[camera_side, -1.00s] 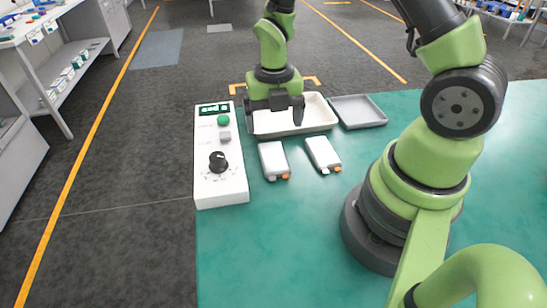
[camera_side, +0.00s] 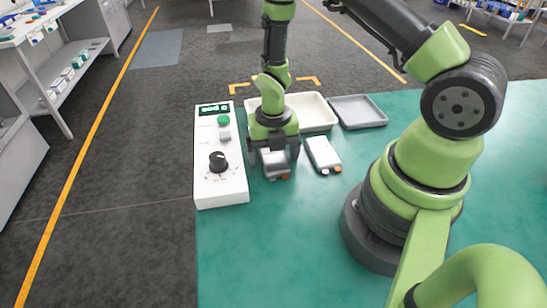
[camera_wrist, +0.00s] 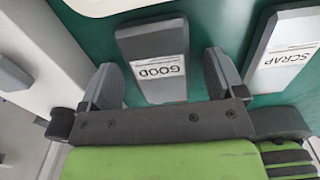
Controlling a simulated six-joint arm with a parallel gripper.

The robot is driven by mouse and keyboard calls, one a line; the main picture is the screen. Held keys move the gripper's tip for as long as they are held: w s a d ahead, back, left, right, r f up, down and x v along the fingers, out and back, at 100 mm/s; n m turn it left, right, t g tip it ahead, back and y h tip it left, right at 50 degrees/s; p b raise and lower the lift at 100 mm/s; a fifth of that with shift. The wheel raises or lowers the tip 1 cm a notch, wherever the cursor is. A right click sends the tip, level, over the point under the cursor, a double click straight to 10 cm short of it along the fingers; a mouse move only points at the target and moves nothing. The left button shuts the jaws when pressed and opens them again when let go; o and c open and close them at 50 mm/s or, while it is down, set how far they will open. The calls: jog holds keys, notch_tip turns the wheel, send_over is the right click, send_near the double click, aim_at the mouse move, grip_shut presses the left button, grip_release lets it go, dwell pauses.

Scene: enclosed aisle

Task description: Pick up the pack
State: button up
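The left pack (camera_side: 276,168), a flat grey-and-white block with an orange end piece, lies on the green table, partly hidden by my gripper. In the wrist view this pack (camera_wrist: 152,45) has a white label reading GOOD, upside down. The right pack (camera_side: 323,154) lies beside it; in the wrist view it (camera_wrist: 285,50) is labelled SCRAP. My gripper (camera_side: 274,157) points down over the left pack. In the wrist view its two fingers (camera_wrist: 163,82) are spread, one to each side of the GOOD pack, with visible gaps. It is open and empty.
A white control box (camera_side: 219,180) with a display, green button and black dial stands close to the left of my gripper. A cream tray (camera_side: 318,126) and a grey tray (camera_side: 360,122) lie behind the packs. The table (camera_side: 270,250) in front is clear.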

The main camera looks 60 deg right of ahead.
jog(key=c, duration=1)
